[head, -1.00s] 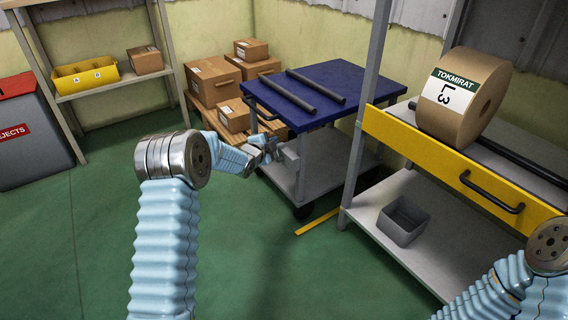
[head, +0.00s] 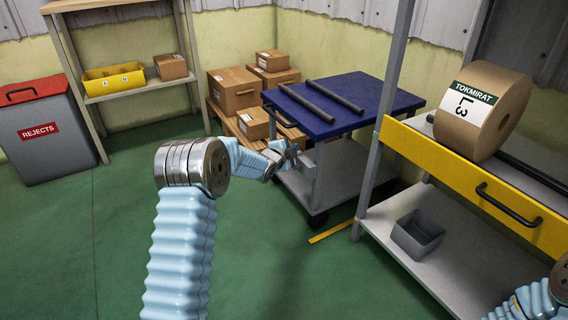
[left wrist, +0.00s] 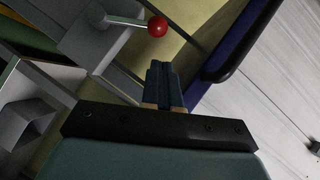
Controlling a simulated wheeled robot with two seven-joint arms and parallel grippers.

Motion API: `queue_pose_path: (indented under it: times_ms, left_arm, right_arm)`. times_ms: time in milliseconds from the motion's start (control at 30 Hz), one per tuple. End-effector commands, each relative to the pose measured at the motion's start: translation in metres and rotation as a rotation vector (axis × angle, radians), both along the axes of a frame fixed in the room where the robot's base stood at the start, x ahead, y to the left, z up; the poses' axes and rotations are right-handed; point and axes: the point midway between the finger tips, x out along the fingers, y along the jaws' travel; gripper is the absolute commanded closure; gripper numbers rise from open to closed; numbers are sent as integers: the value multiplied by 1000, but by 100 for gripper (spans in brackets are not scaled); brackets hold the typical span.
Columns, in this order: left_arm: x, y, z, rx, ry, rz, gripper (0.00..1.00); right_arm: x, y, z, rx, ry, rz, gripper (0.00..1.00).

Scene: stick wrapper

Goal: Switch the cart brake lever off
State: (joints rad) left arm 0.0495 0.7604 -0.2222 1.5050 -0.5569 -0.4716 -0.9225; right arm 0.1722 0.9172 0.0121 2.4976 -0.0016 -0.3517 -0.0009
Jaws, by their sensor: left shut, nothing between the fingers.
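The cart has a blue top (head: 365,100), a grey lower shelf (head: 345,172) and dark wheels. Its brake lever shows in the left wrist view as a pale rod (left wrist: 125,21) on a grey block, ending in a red knob (left wrist: 157,26). I cannot make the lever out in the head view. My left gripper (head: 286,155) is at the cart's near left corner, below the top. In the left wrist view its fingers (left wrist: 162,80) are shut and empty, apart from the knob, which shows beyond their tips. My right gripper is outside the views.
Two dark bars (head: 320,100) lie on the cart's top. A yellow-fronted bench (head: 460,180) with a tape roll (head: 490,110) stands right of the cart. Cardboard boxes (head: 235,92) are behind it. A rejects bin (head: 45,135) is far left. Green floor before the cart is clear.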

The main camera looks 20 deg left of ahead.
Motion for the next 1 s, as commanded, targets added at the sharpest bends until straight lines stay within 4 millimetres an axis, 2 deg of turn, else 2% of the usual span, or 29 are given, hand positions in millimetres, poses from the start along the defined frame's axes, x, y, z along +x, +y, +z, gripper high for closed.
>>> queue_pose_path:
  times_ms: [33, 300, 500, 700, 1000]
  left_arm:
    - [1, -3, 5, 1, -1, -1, 100]
    - [-52, 5, 25, -2, 0, 1, 100]
    - [-82, 9, 34, -1, 1, 0, 100]
    - [-93, 10, 37, -1, 1, -1, 100]
    - [-93, 10, 37, 0, 1, -1, 100]
  right_arm:
    - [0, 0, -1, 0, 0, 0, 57]
    - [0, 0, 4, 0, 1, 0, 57]
    - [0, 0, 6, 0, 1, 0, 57]
    - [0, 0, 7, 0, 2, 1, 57]
    - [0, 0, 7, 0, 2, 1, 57]
